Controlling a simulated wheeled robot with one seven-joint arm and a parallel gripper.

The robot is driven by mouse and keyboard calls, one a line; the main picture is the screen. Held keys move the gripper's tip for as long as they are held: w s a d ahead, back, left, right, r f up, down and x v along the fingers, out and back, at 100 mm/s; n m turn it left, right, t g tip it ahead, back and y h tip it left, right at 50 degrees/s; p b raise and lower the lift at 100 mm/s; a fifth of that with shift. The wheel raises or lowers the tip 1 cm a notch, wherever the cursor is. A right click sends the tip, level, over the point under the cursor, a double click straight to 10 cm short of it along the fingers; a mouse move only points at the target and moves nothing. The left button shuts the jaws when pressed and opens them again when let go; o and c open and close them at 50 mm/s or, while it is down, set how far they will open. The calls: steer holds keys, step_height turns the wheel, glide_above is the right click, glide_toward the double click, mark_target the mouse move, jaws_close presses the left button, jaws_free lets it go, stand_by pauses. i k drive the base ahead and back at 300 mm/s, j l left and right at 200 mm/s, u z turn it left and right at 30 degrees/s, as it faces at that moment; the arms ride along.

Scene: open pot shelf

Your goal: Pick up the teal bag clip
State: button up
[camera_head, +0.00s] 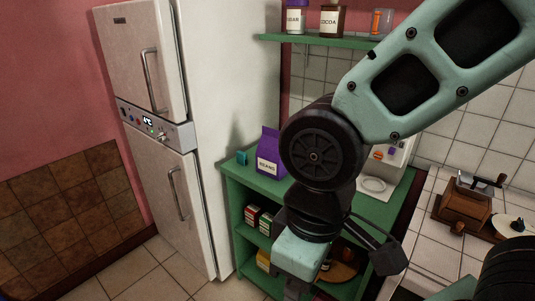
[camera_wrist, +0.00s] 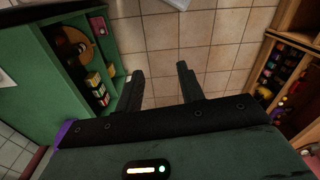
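A small teal item (camera_head: 241,157), which looks like the bag clip, is on the green shelf unit's top near its back left corner. It is left of the purple beans bag (camera_head: 268,153) and apart from it. I cannot make out its exact shape, and I do not see it in the wrist view. My gripper (camera_wrist: 159,72) has its two black fingers spread with only floor tiles between them. In the head view it points down in front of the shelf unit, lower than the teal item and to its right.
The green shelf unit (camera_head: 232,179) holds boxes on its lower boards. The fridge (camera_head: 158,130) stands close on its left. A green wall shelf (camera_head: 325,41) with jars hangs above. A tiled counter (camera_head: 425,225) with a coffee grinder (camera_head: 467,204) is at right.

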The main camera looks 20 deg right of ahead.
mark_target(242, 156)
steer(key=i+j, duration=0.3)
steer(key=i+j+u, duration=0.15)
steer(key=i, duration=0.35)
steer(key=i+j, duration=0.35)
steer(key=i+j+u, duration=0.1)
steer(key=i, duration=0.35)
steer(key=k+j, duration=0.05)
steer(key=j, duration=0.05)
